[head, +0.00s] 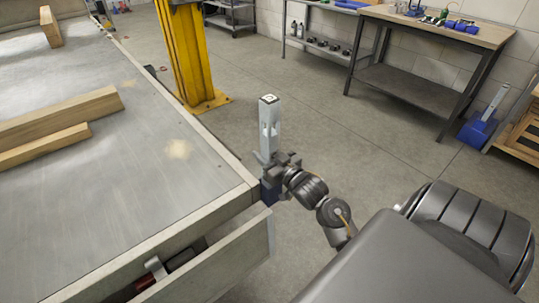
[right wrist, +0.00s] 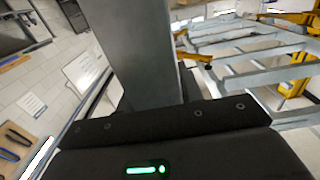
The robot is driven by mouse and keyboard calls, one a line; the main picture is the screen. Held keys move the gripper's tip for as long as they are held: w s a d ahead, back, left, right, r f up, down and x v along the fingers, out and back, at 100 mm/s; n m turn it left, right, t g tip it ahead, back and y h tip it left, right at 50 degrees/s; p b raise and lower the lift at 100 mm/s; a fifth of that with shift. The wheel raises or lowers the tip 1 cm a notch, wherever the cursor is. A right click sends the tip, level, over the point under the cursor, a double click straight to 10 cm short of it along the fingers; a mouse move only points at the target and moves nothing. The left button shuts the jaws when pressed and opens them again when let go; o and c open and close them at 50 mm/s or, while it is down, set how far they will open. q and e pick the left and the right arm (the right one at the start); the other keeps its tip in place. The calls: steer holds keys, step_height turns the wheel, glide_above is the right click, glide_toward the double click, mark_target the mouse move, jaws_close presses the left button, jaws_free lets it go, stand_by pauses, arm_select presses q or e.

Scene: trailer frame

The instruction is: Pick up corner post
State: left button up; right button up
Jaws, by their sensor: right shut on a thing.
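The corner post (head: 269,118), a light grey upright bar with a marked square top, stands at the near right corner of the trailer bed (head: 130,150). My right gripper (head: 273,163) is shut on its lower part. A dark blue piece (head: 270,191) shows just below the gripper at the bed corner. I cannot tell whether the post sits in it or is clear of it. In the right wrist view the post (right wrist: 135,50) rises close up as a broad grey bar behind the dark gripper body. My left gripper is not in view.
Wooden beams (head: 60,125) lie on the bed. An open side board (head: 215,260) hangs at its near end. A yellow column (head: 187,55) stands behind. A workbench (head: 430,30) and a blue base with a grey bar (head: 478,130) are at the right. Floor between is clear.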

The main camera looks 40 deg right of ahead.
mark_target(265, 102)
jaws_close()
steer(key=shift+r, duration=0.1)
